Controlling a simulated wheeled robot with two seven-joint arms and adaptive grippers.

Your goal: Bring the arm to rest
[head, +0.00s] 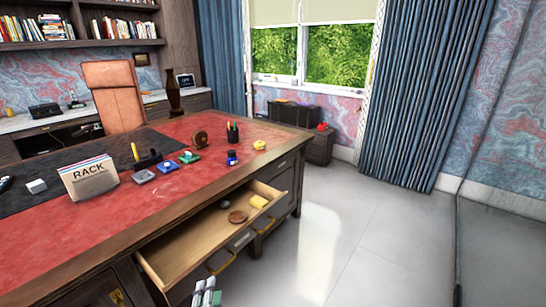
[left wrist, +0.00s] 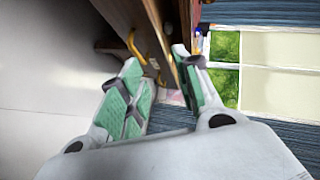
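My left gripper (head: 207,291) shows at the bottom edge of the head view, in front of the open desk drawer (head: 180,246). Its pale fingers with green pads are spread apart in the left wrist view (left wrist: 156,62), with nothing held between them. A yellow drawer handle (head: 222,263) is just above the fingers in the head view; a yellow handle (left wrist: 134,46) also shows beyond the left finger in the wrist view. Whether a finger touches it I cannot tell. My right gripper is in neither view.
The red desktop carries a letter rack (head: 90,178), a pen cup (head: 232,133) and small items. The floor (head: 340,230) to the right is clear.

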